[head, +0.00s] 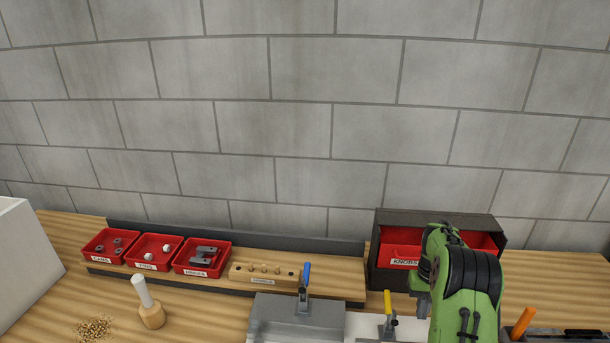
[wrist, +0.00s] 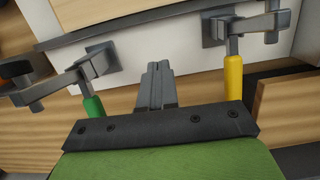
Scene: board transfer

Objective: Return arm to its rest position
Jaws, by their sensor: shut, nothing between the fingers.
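My gripper (wrist: 157,86) shows in the wrist view with its two grey fingers together and nothing between them. It points toward the wooden bench, between a clamp with a green handle (wrist: 94,106) and a clamp with a yellow handle (wrist: 234,77). In the head view my green arm stands at the right, in front of the dark bin labelled KNOBS. Part of the gripper (head: 421,300) shows beside the arm there, and its fingertips are hard to make out.
Red trays (head: 153,250) stand at the back left, next to a wooden block with pegs (head: 264,276). An orange handle (head: 522,323) sticks up at the right.

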